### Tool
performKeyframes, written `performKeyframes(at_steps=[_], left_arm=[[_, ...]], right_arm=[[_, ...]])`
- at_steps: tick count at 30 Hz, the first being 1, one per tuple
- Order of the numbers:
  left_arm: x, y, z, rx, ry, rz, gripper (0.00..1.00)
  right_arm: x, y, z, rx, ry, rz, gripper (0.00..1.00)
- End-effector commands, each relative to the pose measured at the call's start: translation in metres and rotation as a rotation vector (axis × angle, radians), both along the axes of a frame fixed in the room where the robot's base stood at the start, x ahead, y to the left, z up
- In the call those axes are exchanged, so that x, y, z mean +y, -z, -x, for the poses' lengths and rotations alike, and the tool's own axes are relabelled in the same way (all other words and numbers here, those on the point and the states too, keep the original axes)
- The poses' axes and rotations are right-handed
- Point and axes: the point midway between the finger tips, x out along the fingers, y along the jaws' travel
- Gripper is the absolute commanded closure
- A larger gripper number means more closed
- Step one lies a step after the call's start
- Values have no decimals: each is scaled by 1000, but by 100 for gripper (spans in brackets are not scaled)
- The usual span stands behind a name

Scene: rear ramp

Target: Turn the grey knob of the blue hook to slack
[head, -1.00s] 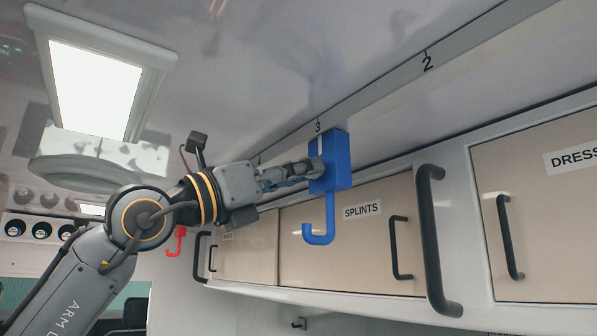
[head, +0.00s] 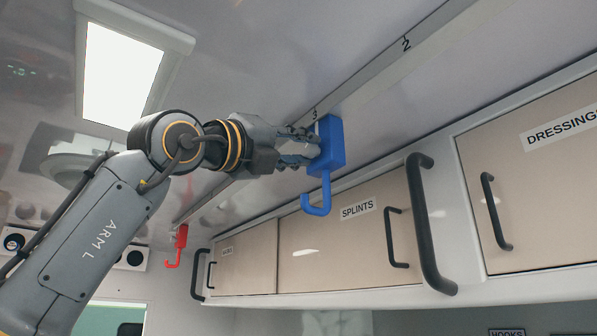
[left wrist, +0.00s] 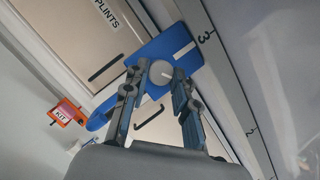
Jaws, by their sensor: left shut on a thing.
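The blue hook (head: 331,146) hangs from the ceiling rail beside mark 3, its open curve pointing down and left. My left gripper (head: 312,148) is at the left face of its block. In the left wrist view, the round grey knob (left wrist: 160,73) sits on the blue block (left wrist: 176,45) between the two fingertips (left wrist: 157,83), and the gripper is shut on it. A pale line shows on the knob and a white stripe on the block beside it. My right gripper is not in view.
The grey rail (head: 375,69) runs along the ceiling with marks 2 and 3. A red hook (head: 176,246) hangs farther back. Cupboards labelled SPLINTS (head: 340,240) and DRESSINGS, with black handles (head: 428,225), stand right of and below the hook.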

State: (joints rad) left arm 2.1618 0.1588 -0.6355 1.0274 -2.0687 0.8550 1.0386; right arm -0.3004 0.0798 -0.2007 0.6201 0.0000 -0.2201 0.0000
Motion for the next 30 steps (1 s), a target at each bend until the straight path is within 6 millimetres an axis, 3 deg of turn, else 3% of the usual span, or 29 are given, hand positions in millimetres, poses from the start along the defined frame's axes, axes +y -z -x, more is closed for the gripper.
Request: performKeyframes(at_steps=[3, 11, 30], left_arm=[[-2, 2, 3, 86, 0, 64, 100], [-2, -2, 3, 288, -1, 209, 100], [-4, -7, 4, 698, 1, 507, 100]], right_arm=[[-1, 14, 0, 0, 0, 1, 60], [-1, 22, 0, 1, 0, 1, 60], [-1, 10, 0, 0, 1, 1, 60]])
